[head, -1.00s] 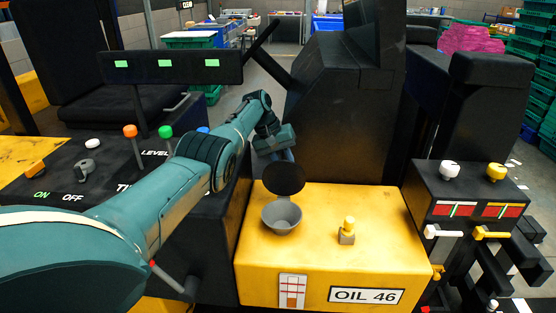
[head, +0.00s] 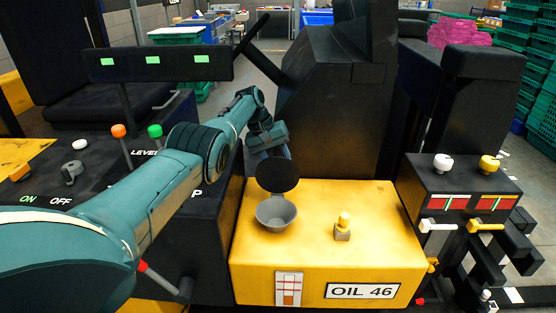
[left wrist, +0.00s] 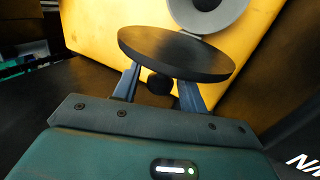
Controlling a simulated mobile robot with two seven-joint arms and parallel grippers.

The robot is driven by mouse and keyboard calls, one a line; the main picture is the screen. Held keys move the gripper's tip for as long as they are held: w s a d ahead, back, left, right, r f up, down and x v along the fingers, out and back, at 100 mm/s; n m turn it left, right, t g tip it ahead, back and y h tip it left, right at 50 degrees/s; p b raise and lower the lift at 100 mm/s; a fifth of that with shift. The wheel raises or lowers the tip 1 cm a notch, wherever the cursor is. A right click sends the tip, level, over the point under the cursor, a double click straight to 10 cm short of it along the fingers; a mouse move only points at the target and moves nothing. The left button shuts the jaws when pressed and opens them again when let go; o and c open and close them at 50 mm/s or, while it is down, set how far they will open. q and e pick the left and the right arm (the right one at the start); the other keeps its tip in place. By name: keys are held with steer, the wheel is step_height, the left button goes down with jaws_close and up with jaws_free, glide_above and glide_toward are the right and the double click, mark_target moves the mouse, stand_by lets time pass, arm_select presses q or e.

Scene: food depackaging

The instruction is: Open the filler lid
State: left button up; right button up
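The filler lid (head: 277,175) is a black disc standing raised behind the grey filler cup (head: 276,213) on the yellow tank; the cup's mouth is uncovered. My left gripper (head: 275,155) is behind the lid, its fingertips partly hidden by it in the head view. In the left wrist view the lid (left wrist: 175,54) is seen from its knob side. Its small black knob (left wrist: 160,83) lies between the two blue fingers (left wrist: 161,85), which are spread with gaps on both sides. My right gripper is not in view.
The yellow tank (head: 330,255) has a yellow-topped plug (head: 343,228) right of the cup. A tall black housing (head: 330,110) rises behind it. Left is a black control panel with levers (head: 120,133); right is a block with knobs (head: 443,162).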

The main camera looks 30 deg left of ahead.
arm_select(q)
steer(key=shift+r, duration=0.15)
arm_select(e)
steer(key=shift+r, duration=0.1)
arm_select(q)
steer(key=shift+a+r+p, duration=0.15)
steer(key=shift+r+p, duration=0.2)
steer(key=p+v, duration=0.1)
steer(key=v, duration=1.1)
steer(key=shift+s+a, duration=0.15)
steer(key=shift+s, duration=0.1)
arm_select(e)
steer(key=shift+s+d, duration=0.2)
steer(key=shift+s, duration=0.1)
